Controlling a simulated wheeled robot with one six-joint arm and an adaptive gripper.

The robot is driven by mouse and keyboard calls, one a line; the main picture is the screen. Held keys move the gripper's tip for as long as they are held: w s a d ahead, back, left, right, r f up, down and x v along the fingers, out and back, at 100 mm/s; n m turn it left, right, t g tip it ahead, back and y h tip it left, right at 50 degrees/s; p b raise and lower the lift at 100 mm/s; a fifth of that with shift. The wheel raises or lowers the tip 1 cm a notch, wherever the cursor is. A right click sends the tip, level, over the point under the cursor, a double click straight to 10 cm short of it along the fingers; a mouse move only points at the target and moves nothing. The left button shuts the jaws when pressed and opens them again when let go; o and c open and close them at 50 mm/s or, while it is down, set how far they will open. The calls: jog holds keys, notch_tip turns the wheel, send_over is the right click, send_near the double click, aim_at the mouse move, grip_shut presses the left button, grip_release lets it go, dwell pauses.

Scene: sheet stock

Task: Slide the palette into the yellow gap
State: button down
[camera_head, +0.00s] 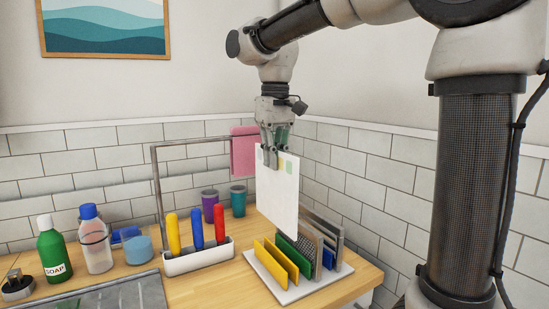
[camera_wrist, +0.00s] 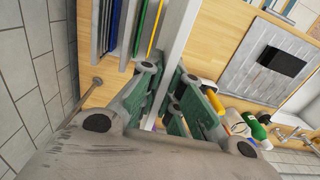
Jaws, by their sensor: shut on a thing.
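The palette (camera_head: 277,200) is a white sheet with small pale colour patches near its top edge. My gripper (camera_head: 269,158) is shut on its top edge and holds it upright. In the wrist view the palette (camera_wrist: 180,45) shows edge-on as a pale strip between my fingers (camera_wrist: 168,88). The rack has a white base (camera_head: 298,291) and upright plates in yellow, green, blue and grey. The yellow gap (camera_head: 275,264) lies between two yellow plates at its left. The palette's lower edge is above the rack; its exact alignment with the yellow gap is unclear.
A white holder (camera_head: 198,259) with yellow, blue and red handles stands left of the rack. Purple (camera_head: 211,206) and teal (camera_head: 238,201) cups stand behind. A grey rail (camera_head: 157,190) carries a pink cloth (camera_head: 244,150). A soap bottle (camera_head: 53,251) is far left. A tiled wall is behind.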

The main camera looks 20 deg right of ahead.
send_over(274, 223)
jog(key=shift+w+d+f, duration=0.1)
jog(key=shift+w+f, duration=0.05)
jog(key=shift+f, duration=2.85)
jog(key=shift+w+d+f, duration=0.1)
jog(key=shift+w+f, duration=0.05)
jog(key=shift+f, duration=2.8)
jog(key=shift+f, duration=1)
jog(key=c, duration=1.5)
grip_release()
notch_tip(274, 223, up, 8)
